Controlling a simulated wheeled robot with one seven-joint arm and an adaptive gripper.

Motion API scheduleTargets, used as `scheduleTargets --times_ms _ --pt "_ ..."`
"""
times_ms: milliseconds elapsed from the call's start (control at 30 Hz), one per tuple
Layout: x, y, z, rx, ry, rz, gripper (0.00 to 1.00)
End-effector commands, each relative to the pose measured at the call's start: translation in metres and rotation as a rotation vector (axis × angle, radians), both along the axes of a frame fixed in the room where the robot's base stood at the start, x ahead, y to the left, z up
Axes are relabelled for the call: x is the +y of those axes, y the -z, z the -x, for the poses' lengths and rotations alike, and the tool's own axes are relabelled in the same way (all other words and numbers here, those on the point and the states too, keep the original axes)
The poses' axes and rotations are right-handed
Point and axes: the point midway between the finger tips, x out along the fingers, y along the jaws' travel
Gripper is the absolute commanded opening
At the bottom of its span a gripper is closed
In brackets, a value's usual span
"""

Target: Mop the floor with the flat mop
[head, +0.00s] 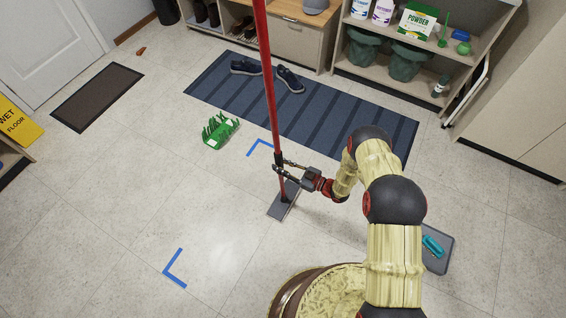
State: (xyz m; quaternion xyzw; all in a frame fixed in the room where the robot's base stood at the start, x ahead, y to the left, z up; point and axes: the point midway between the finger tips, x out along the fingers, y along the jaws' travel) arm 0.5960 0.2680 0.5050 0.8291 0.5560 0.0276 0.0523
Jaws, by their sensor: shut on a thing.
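The flat mop has a long red handle (268,80) that stands nearly upright, leaning slightly, with its top out of frame. Its flat grey head (285,200) rests on the tiled floor (110,200). My gripper (281,170) is shut on the lower part of the red handle, a little above the mop head. Two blue corner marks lie on the floor, one (260,147) just behind the mop and one (176,268) at the front left.
A striped blue mat (220,85) with shoes (290,79) lies behind. A green spiky object (220,131) sits on the floor left of the mop. A grey tray (438,262) with a teal item lies right. A yellow wet-floor sign (17,122) stands far left. The left-middle floor is clear.

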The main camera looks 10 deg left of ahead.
Motion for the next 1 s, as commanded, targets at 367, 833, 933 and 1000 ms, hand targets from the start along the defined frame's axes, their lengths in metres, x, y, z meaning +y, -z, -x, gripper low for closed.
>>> scheduleTargets --times_ms 367,833,933,1000 --pt "0.004 0.004 0.011 0.001 -0.001 0.006 0.0" --pt "-0.003 -0.001 -0.007 -0.006 0.0 0.007 0.0" --pt "-0.003 -0.002 -0.007 -0.006 0.0 0.006 0.0" --pt "-0.003 -0.002 -0.006 -0.003 0.0 0.005 0.0"
